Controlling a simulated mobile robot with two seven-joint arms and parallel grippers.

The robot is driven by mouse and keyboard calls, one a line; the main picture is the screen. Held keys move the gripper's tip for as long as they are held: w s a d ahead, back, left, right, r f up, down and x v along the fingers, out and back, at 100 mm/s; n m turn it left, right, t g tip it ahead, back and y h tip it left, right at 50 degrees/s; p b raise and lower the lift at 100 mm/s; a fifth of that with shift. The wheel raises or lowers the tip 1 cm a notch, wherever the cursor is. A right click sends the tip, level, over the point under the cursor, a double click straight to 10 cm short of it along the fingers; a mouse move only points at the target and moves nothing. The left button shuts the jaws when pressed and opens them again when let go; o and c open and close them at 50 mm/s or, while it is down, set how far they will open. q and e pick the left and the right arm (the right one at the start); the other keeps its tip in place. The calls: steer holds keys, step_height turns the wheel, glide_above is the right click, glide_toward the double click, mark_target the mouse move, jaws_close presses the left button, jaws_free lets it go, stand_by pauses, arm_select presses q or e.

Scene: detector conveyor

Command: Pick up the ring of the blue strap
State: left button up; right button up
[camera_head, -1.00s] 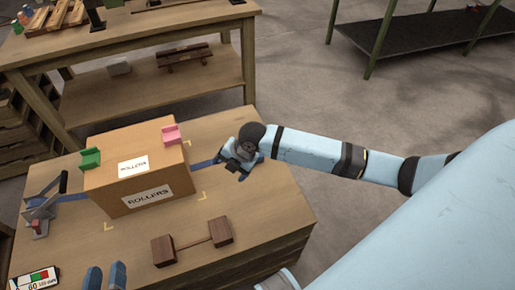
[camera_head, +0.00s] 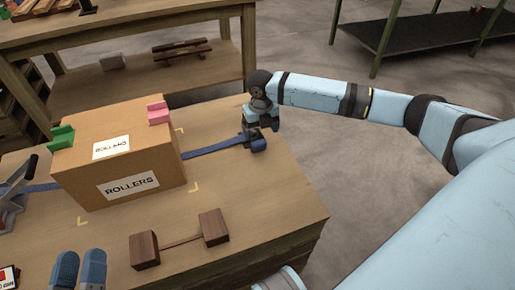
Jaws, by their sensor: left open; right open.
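The blue strap (camera_head: 208,148) lies on the table and runs out from the right side of the cardboard box to my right gripper. Its ring cannot be made out; the strap's right end is at or behind the gripper. My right gripper (camera_head: 254,143) is open at the table's right rear part, over the strap's end. Whether it touches the strap cannot be told.
The box (camera_head: 120,160) marked ROLLERS carries a green bracket (camera_head: 62,138) and a pink bracket (camera_head: 158,113). A grey clamp-like device (camera_head: 12,200) stands left of it. Two joined wooden blocks (camera_head: 180,240) lie in front. The table's right part is clear.

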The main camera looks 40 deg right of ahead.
mark_target(258, 141)
step_height(258, 141, down, 2)
steer(key=shift+f, duration=0.1)
steer(key=f+b, duration=0.1)
steer(key=f, duration=0.1)
steer(key=w+f+b, duration=0.1)
steer(key=f+b, duration=0.1)
steer(key=shift+w+a+f, duration=0.1)
steer(key=shift+w+f, duration=0.05)
steer(key=shift+f, duration=0.15)
arm_select(q)
steer(key=f, duration=0.1)
steer(key=f+g, duration=0.1)
steer(key=f, duration=0.1)
steer(key=f+g, duration=0.1)
steer(key=f, duration=0.1)
steer(key=shift+w+d+f+m, duration=0.15)
steer(key=shift+d+f+m, duration=0.05)
steer(key=shift+d+m, duration=0.1)
steer(key=shift+a, duration=0.1)
arm_select(e)
steer(key=shift+r, duration=0.1)
steer(key=c, duration=1.1)
